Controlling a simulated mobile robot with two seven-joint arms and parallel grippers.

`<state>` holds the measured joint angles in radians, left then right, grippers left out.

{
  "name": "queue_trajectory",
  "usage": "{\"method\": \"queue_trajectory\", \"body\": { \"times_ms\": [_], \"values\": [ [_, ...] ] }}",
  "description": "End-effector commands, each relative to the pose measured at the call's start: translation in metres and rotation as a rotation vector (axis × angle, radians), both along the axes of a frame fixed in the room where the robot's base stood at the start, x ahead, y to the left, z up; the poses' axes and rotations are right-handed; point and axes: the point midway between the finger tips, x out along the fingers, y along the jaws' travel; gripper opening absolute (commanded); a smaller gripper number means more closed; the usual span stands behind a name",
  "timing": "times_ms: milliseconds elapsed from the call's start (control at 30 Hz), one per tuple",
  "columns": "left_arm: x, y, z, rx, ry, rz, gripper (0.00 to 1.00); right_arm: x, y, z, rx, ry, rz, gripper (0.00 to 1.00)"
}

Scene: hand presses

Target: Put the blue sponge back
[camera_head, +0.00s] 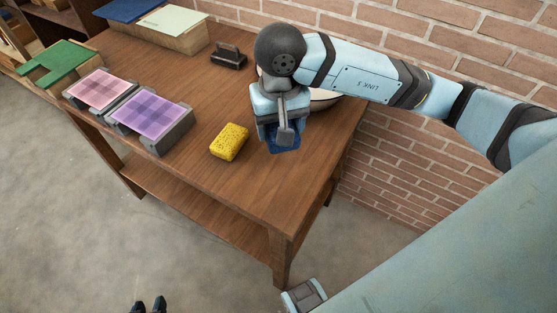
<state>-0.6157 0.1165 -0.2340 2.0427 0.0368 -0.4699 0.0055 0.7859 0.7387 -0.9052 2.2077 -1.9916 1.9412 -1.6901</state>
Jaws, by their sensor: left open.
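A blue sponge (294,145) shows only in part at the right side of the wooden table, beneath my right gripper (285,140). The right arm comes in from the right, and its hand points down over the sponge. One grey finger lies in front of the blue; the other finger is hidden, so I cannot tell whether it grips the sponge. My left gripper (148,306) shows only as two dark fingertips at the bottom edge, apart with nothing between them, over the floor and away from the table.
A yellow sponge (229,142) lies left of my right gripper. A pale bowl (325,98) is partly hidden behind it. A black-handled block (228,57) and purple-topped (150,113) and pink-topped stands (100,89) are on the table (262,195). The front right tabletop is clear. A brick wall is behind.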

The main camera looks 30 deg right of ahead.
Motion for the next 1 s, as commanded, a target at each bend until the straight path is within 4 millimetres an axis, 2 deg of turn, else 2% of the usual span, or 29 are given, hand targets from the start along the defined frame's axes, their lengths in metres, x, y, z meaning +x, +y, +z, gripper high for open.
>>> {"method": "queue_trajectory", "body": {
  "times_ms": [33,100,300,567,767,1000],
  "values": [
    [0.001,0.000,0.001,-0.001,-0.002,0.001,0.43,-0.001,0.000,-0.015,-0.001,0.008,-0.001,0.46],
    [0.002,-0.001,0.001,-0.001,-0.006,0.000,0.43,-0.001,0.000,-0.034,0.000,0.006,-0.001,0.46],
    [0.006,0.000,0.004,0.000,-0.016,0.000,0.43,-0.001,0.000,-0.072,0.001,0.003,0.000,0.46],
    [0.005,0.003,0.003,0.009,-0.015,-0.006,0.43,0.000,0.000,-0.092,-0.001,0.001,0.001,0.46],
    [0.005,0.004,0.002,0.013,-0.014,-0.008,0.43,0.000,0.000,-0.119,0.001,0.002,0.001,0.46],
    [0.005,0.003,0.002,0.009,-0.014,-0.006,0.43,0.000,0.000,-0.120,0.000,-0.001,0.002,0.46]
  ]
}}
